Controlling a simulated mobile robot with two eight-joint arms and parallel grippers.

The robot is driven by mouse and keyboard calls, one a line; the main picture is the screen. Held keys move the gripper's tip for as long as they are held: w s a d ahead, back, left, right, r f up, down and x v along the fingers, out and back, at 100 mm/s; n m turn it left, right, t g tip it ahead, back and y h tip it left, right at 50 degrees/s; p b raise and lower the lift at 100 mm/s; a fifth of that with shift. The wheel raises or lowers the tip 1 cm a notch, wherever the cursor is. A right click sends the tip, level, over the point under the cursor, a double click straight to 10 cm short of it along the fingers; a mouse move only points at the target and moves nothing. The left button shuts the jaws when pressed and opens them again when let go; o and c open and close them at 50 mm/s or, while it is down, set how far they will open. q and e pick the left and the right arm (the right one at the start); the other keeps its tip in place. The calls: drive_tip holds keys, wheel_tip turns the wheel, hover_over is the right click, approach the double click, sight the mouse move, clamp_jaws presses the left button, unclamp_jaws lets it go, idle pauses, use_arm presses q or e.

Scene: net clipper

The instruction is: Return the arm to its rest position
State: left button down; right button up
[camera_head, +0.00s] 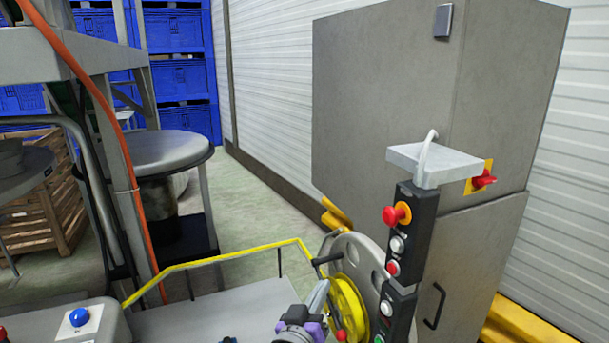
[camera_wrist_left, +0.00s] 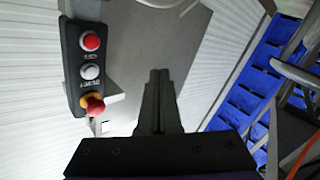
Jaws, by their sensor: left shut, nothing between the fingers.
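My left gripper (camera_head: 321,288) shows at the bottom middle of the head view, with purple and dark wrist parts below it. Its grey fingers point up beside the yellow reel (camera_head: 347,305), and I cannot tell whether they touch anything there. In the left wrist view the black fingers (camera_wrist_left: 159,75) are together and hold nothing. My right gripper is in neither view.
A black button box (camera_head: 411,235) with red and white buttons stands right of the gripper; it also shows in the left wrist view (camera_wrist_left: 90,52). Behind it is a grey cabinet (camera_head: 400,90). A yellow rail (camera_head: 215,260) and a round metal table (camera_head: 165,148) are left.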

use_arm(q)
drive_tip(key=s+a+f+g+y, duration=0.7)
drive_tip(key=s+a+f+g, duration=0.3)
drive_tip(key=s+a+f, duration=1.1)
drive_tip(key=shift+s+a+f+n+g, duration=0.3)
drive_tip(key=shift+s+a+f+n, duration=0.1)
drive_tip(key=shift+s+a, duration=0.75)
drive_tip(key=shift+w, duration=0.1)
